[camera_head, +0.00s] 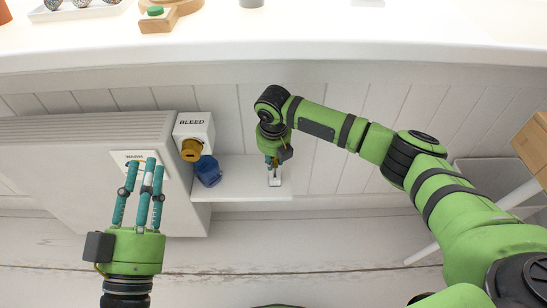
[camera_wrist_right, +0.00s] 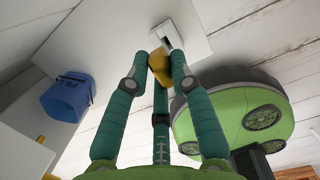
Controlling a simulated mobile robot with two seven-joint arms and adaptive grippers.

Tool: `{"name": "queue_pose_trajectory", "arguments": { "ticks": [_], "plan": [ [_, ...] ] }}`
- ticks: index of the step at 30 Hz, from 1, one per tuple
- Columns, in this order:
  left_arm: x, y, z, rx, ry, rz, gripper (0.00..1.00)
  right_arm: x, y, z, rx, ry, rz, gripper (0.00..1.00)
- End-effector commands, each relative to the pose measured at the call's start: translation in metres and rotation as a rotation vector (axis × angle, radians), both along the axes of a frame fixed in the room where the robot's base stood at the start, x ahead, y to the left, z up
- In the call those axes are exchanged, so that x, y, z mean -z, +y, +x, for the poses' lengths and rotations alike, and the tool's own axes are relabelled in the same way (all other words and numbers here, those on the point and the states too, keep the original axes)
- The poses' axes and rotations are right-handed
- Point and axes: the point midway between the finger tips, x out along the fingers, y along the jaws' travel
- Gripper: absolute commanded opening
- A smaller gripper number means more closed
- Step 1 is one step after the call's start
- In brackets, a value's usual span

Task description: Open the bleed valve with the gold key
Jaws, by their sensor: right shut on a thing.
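The white BLEED box (camera_head: 194,129) is at the right end of the radiator, with a gold valve fitting (camera_head: 191,149) on its underside in the head view. My right gripper (camera_head: 272,160) is shut on the gold key (camera_wrist_right: 160,66), whose head shows between the fingertips in the wrist view. A white slotted holder (camera_wrist_right: 180,37) on the shelf is just beyond the key. The fingers and key head hide whether the key's shaft is still in the slot. My left gripper (camera_head: 146,164) is empty, fingers apart, in front of the radiator.
A blue cup (camera_head: 208,171) stands beside the BLEED box, left of my right gripper; the wrist view shows it too (camera_wrist_right: 68,98). The white shelf (camera_head: 240,186) is otherwise clear. The radiator (camera_head: 80,150) fills the left. The desk edge (camera_head: 330,52) runs above.

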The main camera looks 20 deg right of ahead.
Motion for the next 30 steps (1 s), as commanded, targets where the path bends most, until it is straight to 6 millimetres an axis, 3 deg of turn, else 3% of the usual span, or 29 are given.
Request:
{"name": "queue_pose_trajectory", "arguments": {
  "ticks": [30],
  "plan": [
    [0.039,0.009,0.013,-0.037,0.205,0.056,0.30,-0.006,0.000,0.000,0.000,0.000,0.000,0.00]
  ]
}}
